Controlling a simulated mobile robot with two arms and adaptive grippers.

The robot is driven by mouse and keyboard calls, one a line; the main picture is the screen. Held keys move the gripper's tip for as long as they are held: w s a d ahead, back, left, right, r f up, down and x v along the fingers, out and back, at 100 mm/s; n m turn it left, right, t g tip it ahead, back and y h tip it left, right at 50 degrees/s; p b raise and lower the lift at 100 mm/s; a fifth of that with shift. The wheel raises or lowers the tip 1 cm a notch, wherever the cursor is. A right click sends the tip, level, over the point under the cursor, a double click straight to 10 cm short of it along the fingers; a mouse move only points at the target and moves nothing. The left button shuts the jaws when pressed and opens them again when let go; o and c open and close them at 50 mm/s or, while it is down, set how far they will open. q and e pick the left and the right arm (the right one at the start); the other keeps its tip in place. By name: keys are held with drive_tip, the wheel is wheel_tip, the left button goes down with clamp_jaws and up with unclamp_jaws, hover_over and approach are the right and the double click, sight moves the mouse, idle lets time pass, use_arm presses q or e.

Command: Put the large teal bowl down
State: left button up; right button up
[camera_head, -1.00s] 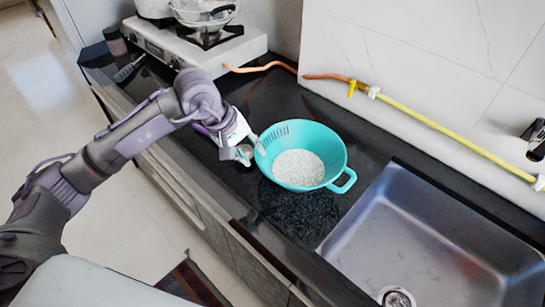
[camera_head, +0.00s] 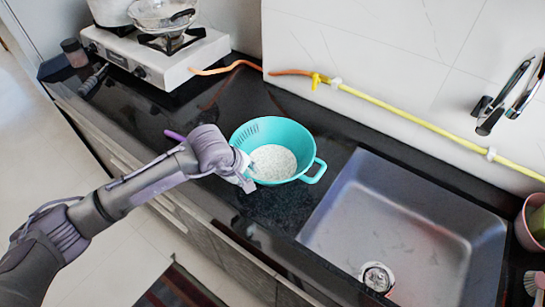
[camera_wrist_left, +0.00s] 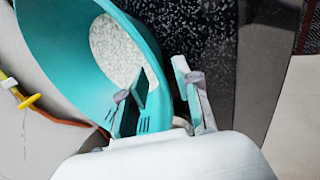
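The large teal bowl (camera_head: 310,152) has a side handle, slots in one wall and white grains inside. In the head view it is upright on the dark counter, left of the sink; its underside is hidden. My left gripper (camera_head: 246,176) is at its near left rim. In the left wrist view the bowl (camera_wrist_left: 70,70) fills the upper left. There my left gripper (camera_wrist_left: 160,85) has its fingers apart, one over the bowl's inside and one outside its wall. A gap shows between the fingers, and they do not look clamped on the wall. My right gripper is in neither view.
The sink (camera_head: 400,220) is to the right of the bowl. A white stove (camera_head: 160,55) with a glass-lidded pot is at the back left. A yellow and orange hose (camera_head: 420,121) runs along the wall. Dark counter (camera_head: 225,95) is clear between stove and bowl.

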use_arm(q)
drive_tip(key=d+f, duration=0.1)
drive_tip(key=f, duration=0.1)
drive_tip(key=w+d+f+p, duration=0.1)
drive_tip(key=f, duration=0.1)
drive_tip(key=shift+w+d, duration=0.15)
drive_tip(key=shift+c, duration=0.8)
drive_tip(key=shift+a, duration=0.25)
clamp_jaws()
drive_tip(key=shift+d, duration=0.1)
